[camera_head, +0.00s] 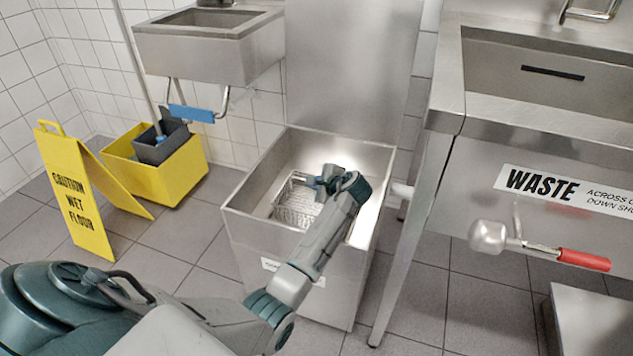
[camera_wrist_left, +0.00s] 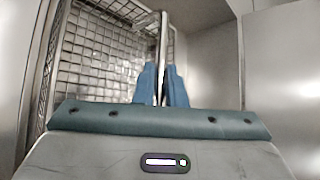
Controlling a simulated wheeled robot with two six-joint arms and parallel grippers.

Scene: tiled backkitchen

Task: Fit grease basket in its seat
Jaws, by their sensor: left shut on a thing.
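The grease basket (camera_head: 296,207) is a wire-mesh basket inside the open steel box (camera_head: 377,163) on the floor. It also shows in the left wrist view (camera_wrist_left: 98,50), with its mesh filling the upper left. My left gripper (camera_head: 322,184) reaches down into the box from the front right. Its blue fingers (camera_wrist_left: 163,84) are shut on an upright metal bar of the basket, which looks like its handle. The seat under the basket is hidden, and I cannot tell whether the basket touches it. My right gripper is not in view.
A steel sink unit (camera_head: 450,110) with a WASTE label and red-handled lever (camera_head: 583,260) stands close on the right. A yellow wet floor sign (camera_head: 75,200) and yellow bucket (camera_head: 185,178) stand left. A small sink (camera_head: 210,50) hangs behind.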

